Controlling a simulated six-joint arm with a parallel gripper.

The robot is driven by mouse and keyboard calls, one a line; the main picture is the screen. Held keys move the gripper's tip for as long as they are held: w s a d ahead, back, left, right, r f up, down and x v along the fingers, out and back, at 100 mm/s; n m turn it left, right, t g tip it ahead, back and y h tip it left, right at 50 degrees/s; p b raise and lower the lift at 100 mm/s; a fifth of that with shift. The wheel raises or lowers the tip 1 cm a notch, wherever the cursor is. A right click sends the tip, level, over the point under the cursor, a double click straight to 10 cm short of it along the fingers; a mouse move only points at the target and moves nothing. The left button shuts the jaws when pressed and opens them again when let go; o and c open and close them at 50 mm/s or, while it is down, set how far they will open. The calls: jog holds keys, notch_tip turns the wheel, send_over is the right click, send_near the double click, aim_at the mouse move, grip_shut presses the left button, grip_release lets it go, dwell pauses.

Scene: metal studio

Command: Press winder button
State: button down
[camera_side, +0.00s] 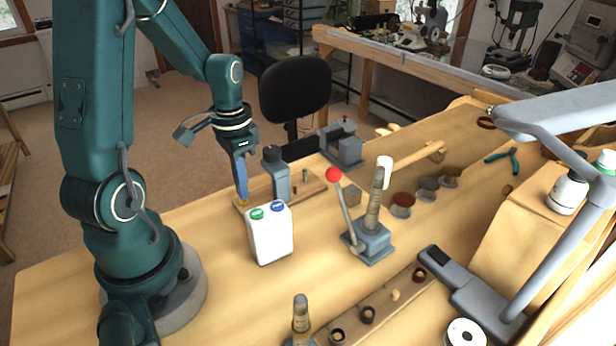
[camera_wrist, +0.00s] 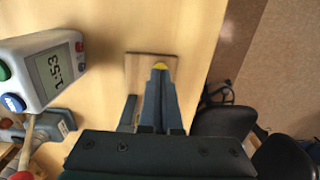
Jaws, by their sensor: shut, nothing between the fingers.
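My gripper (camera_side: 242,196) points down over the left end of a small wooden board (camera_side: 266,202) near the bench's far-left edge. In the wrist view its fingers (camera_wrist: 160,78) are together and empty. A yellow round spot, which looks like a button (camera_wrist: 160,66), shows just past the fingertips on the wooden board (camera_wrist: 138,62). The fingers hide part of it, and I cannot tell whether they touch it. A white box (camera_side: 271,239) with a green and a blue button stands beside the board; the wrist view shows its digital display (camera_wrist: 60,68). No label marks the winder button.
A grey post with a dark top (camera_side: 276,172) stands right of my gripper. A red-knobbed lever device (camera_side: 369,240) stands further right. A black chair (camera_side: 295,88) is behind the bench. The bench front left of the white box is clear.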

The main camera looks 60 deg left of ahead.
aim_at(245, 201)
notch_tip(245, 201, up, 6)
dwell(0.4)
jog(key=shift+w, duration=0.1)
jog(key=s+d+r+t, duration=0.1)
jog(key=d+r+t, duration=0.1)
jog(key=d, duration=0.2)
jog(key=s+d+r+m+t, duration=0.1)
jog(key=d+r+t, duration=0.1)
jog(key=d, duration=0.3)
jog(key=s+d+r+t, duration=0.1)
jog(key=d+r+t, duration=0.1)
jog(key=d, duration=0.3)
jog(key=shift+s+d+r+m, duration=0.15)
jog(key=shift+s+r+m, duration=0.2)
jog(key=shift+r, duration=0.2)
jog(key=shift+s+f+n, duration=0.2)
jog(key=shift+f+n, duration=0.1)
jog(key=shift+n, duration=0.45)
